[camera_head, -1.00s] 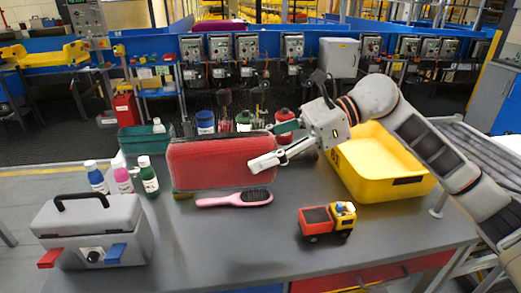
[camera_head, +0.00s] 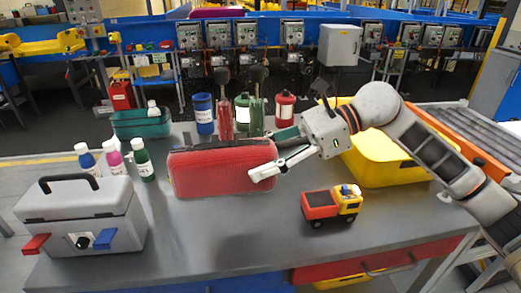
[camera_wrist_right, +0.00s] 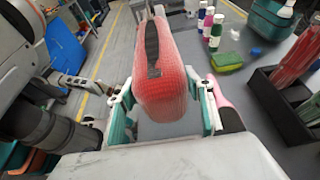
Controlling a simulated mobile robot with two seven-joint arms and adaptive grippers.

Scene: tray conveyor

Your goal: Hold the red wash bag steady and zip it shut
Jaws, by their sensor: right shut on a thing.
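The red wash bag (camera_head: 222,168) stands upright at the middle of the table in the head view. It fills the centre of the right wrist view (camera_wrist_right: 172,85), where a long dark zip opening (camera_wrist_right: 153,45) runs along its top. A small grey piece sits at the near end of the opening. My right gripper (camera_head: 268,156) is shut on the bag's right end, one finger on each side, as the right wrist view also shows (camera_wrist_right: 166,95). I cannot tell whether the bag's underside touches the table.
A grey toolbox (camera_head: 85,213) stands front left, with several small bottles (camera_head: 114,158) behind it. A toy truck (camera_head: 331,205) is front right; a yellow bin (camera_head: 385,165) is behind it. A pink hairbrush (camera_wrist_right: 219,92) and green sponge (camera_wrist_right: 227,62) lie behind the bag.

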